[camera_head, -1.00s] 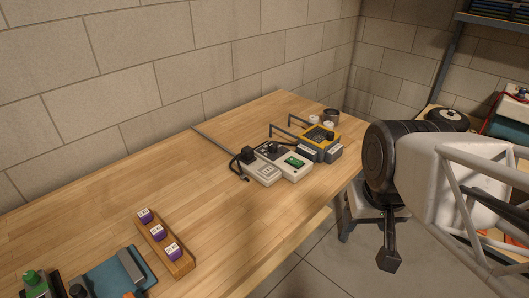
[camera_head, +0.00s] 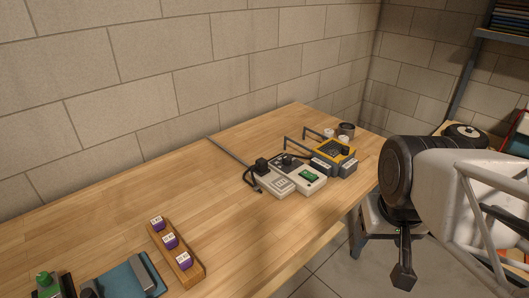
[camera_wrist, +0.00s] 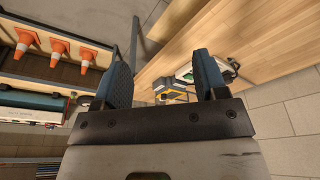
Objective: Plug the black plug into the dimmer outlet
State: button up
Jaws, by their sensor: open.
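A black plug (camera_head: 262,163) with a black cord is at the left end of a pale grey box (camera_head: 277,183) on the workbench, toward its far right part. Beside it stands a pale box with a green screen (camera_head: 308,175) and dark parts on top. I cannot tell which box carries the dimmer outlet, nor whether the plug is seated or only resting. My gripper (camera_wrist: 160,75) is open and empty in the wrist view, its two blue-grey fingers apart. In the head view my arm is off the bench's right edge, clear of the boxes.
A wooden rack with purple labelled blocks (camera_head: 176,252) and a blue tray (camera_head: 130,278) are at the near left. The middle of the workbench (camera_head: 165,190) is clear.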

jog(key=w+a+r+n, duration=0.1)
jog(key=w+a, duration=0.1)
jog(key=w, duration=0.5)
jog(key=w+a+r+n, duration=0.2)
jog(key=w, duration=0.5)
jog(key=n+g, duration=0.3)
jog(key=n, duration=0.3)
send_over(262, 160)
jog(key=f, duration=1.4)
jog(key=shift+s+d+f, duration=0.15)
jog(key=shift+s+f, duration=0.1)
jog(key=shift+f, duration=0.15)
jog(key=shift+w+a+f, duration=0.25)
jog(key=shift+f, duration=4.45)
